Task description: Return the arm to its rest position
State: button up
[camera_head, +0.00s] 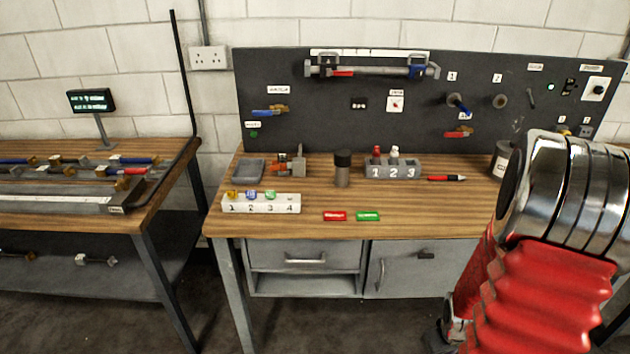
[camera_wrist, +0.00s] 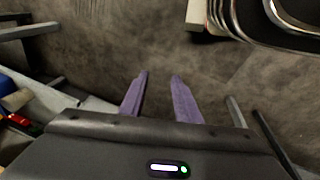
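My arm (camera_head: 545,265), with a red ribbed sleeve and shiny metal rings, fills the right side of the head view. In the wrist view my gripper (camera_wrist: 159,80) shows two purple fingers with a gap between them. It is open and nothing is between the fingers. Beyond the fingertips is grey floor. The gripper cannot be made out in the head view.
A wooden workbench (camera_head: 300,227) with a black pegboard (camera_head: 300,75) stands ahead; a numbered white block (camera_head: 260,204), a grey numbered block (camera_head: 393,169) and a dark cylinder (camera_head: 343,170) stand on it. A second bench (camera_head: 50,216) is at left. Floor lies between them.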

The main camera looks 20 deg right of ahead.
jog(key=a+r+t+y, duration=0.1)
jog(key=a+r+t, duration=0.1)
jog(key=a+r, duration=1.2)
jog(key=a+r+t, duration=0.2)
jog(key=a+r, duration=1.1)
jog(key=r, duration=0.6)
jog(key=shift+w+a+n+y, duration=0.15)
jog(key=shift+a+n+y, duration=0.15)
jog(key=shift+a+y, duration=0.1)
